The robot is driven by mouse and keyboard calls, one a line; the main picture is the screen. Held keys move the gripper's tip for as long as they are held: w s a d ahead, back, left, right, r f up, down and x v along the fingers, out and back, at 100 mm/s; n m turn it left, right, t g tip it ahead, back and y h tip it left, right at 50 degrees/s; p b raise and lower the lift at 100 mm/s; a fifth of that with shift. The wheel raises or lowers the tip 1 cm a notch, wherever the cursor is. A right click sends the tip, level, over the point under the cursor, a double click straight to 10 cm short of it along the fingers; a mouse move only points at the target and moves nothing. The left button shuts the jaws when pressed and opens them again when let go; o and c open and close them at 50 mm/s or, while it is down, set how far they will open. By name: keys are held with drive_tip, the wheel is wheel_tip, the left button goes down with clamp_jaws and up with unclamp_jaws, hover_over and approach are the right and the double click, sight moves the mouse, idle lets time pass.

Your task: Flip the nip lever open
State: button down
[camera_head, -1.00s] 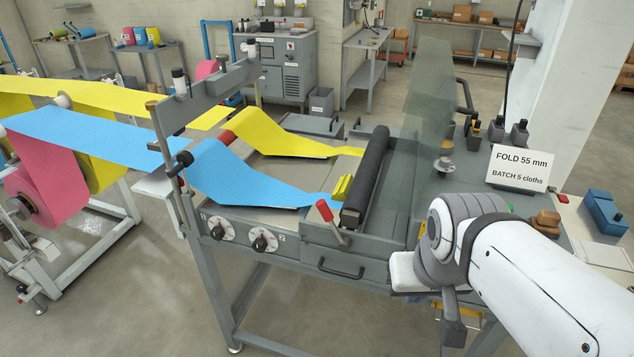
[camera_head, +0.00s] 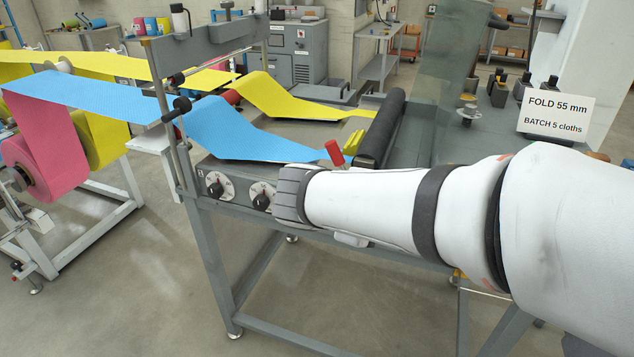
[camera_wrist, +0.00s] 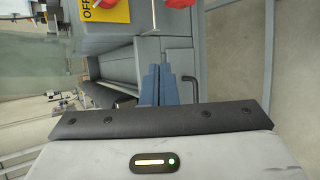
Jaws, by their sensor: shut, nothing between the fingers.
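The nip lever has a red knob (camera_head: 335,152) and stands at the near end of the black nip roller (camera_head: 381,130), leaning a little left. In the head view my forearm hides its lower part. My gripper (camera_wrist: 159,68) shows in the wrist view as two blue-grey fingers, closed together and empty. In the head view my gripper is hidden by the arm, which crosses the front of the machine. Two red parts (camera_wrist: 107,4) (camera_wrist: 180,3) show at the top edge of the wrist view; I cannot tell whether either is the lever knob.
Blue cloth (camera_head: 230,130) and yellow cloth (camera_head: 290,95) run onto the machine bed. Two dials (camera_head: 215,188) are on its front panel. A clear guard (camera_head: 445,80) stands behind the roller. A black handle (camera_wrist: 190,88) is close to my fingers in the wrist view. A sign (camera_head: 556,103) stands at right.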

drive_tip(key=w+a+n+t+y+b, duration=0.1)
drive_tip(key=w+a+n+t+b, duration=0.3)
drive_tip(key=a, duration=1.5)
drive_tip(key=n+t+b, duration=0.3)
drive_tip(key=t, duration=0.2)
drive_tip(key=shift+f+t+y, duration=0.25)
drive_tip(key=shift+t+y, duration=0.05)
drive_tip(key=shift+y, duration=0.1)
drive_tip(key=shift+w, duration=0.15)
drive_tip(key=w+d+r, duration=0.2)
drive_tip(key=w+d, duration=0.5)
drive_tip(key=w, duration=0.1)
drive_tip(key=shift+w+d, duration=0.2)
drive_tip(key=shift+w, duration=0.2)
